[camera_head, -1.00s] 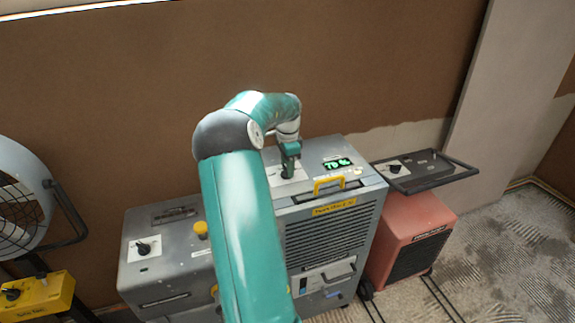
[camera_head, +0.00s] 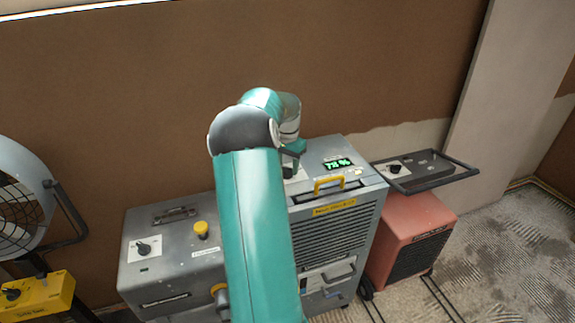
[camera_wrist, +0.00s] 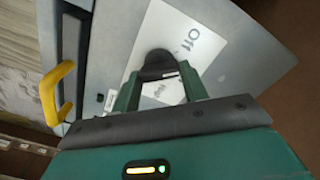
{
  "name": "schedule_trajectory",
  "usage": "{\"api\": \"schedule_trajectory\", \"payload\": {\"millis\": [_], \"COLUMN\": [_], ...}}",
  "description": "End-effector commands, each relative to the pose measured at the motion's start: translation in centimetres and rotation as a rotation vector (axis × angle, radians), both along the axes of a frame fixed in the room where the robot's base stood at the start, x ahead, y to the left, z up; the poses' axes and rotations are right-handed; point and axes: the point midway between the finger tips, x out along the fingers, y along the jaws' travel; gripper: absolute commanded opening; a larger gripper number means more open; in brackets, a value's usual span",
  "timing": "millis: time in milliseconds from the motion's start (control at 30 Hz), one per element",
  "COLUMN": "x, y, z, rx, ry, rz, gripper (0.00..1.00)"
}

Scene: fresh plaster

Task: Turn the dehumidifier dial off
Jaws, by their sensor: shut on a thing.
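The dehumidifier is the grey cabinet (camera_head: 330,235) with a louvred front, a yellow handle and a lit green display (camera_head: 338,163). Its black dial (camera_wrist: 157,62) sits on a white plate (camera_wrist: 205,60) on the top panel. "Off" is printed on the plate, up and right of the dial in the wrist view. A second label lies between my fingers, too blurred to read. My gripper (camera_wrist: 160,78) is shut on the dial, a green finger on either side. In the head view my gripper (camera_head: 291,165) reaches down onto the panel and mostly hides the dial.
A grey machine (camera_head: 165,262) with its own black knob (camera_head: 143,248) and a yellow button (camera_head: 201,229) stands left. A red unit (camera_head: 408,235) with a black-framed panel (camera_head: 430,170) stands right. A fan (camera_head: 28,200) and yellow box (camera_head: 40,296) are far left. The wall is close behind.

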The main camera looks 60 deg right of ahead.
Motion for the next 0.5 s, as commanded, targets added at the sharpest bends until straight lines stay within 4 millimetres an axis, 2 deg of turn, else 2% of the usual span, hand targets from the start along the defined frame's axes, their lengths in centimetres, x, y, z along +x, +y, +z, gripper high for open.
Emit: {"api": "schedule_trajectory", "payload": {"millis": [200, 500], "x": [-0.01, 0.02], "y": [-0.07, -0.09], "z": [0.06, 0.07], "rx": [-0.002, -0.003], "ry": [-0.001, 0.000], "rz": [0.176, 0.331], "gripper": [0.21, 0.21]}}
